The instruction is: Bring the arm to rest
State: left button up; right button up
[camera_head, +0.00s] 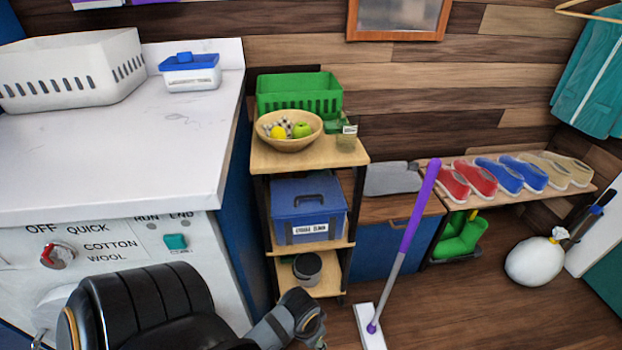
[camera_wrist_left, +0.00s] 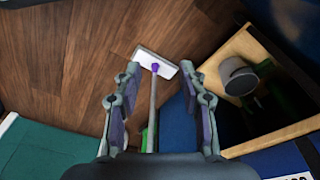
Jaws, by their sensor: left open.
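My left arm comes in at the bottom left of the head view, in front of the washing machine (camera_head: 140,235). Its gripper (camera_head: 305,318) hangs near the bottom edge, in front of the wooden shelf trolley (camera_head: 262,160). In the left wrist view the two fingers of the gripper (camera_wrist_left: 162,88) are spread apart with nothing held between them. The mop (camera_wrist_left: 157,58) shows beyond the gap, standing on the floor. My right gripper is in neither view.
The trolley carries a fruit bowl (camera_head: 289,143), a blue box (camera_head: 308,208) and a dark pot (camera_head: 307,267). The mop with a purple handle (camera_head: 420,205) stands right of it. A shoe bench (camera_head: 470,203) and a white sack (camera_head: 534,262) are farther right. Floor at lower right is clear.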

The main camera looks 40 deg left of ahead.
pick_arm(q)
jog(key=shift+s+f, duration=0.1)
jog(key=shift+s, duration=0.2)
jog(key=shift+a, duration=0.1)
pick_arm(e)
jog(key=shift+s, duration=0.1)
pick_arm(q)
jog(key=s+a+f+p, duration=0.2)
jog(key=s+p, duration=0.6)
jog(key=p, duration=0.6)
jog(key=s+a+f+y+p, duration=0.1)
jog(key=s+a+f+p, duration=0.2)
jog(key=s+p, duration=0.6)
jog(key=f+p, duration=0.1)
jog(key=p, duration=0.3)
jog(key=shift+a+f+g+p, duration=0.15)
jog(key=shift+a+g+p, duration=0.15)
jog(key=shift+a+p, duration=0.05)
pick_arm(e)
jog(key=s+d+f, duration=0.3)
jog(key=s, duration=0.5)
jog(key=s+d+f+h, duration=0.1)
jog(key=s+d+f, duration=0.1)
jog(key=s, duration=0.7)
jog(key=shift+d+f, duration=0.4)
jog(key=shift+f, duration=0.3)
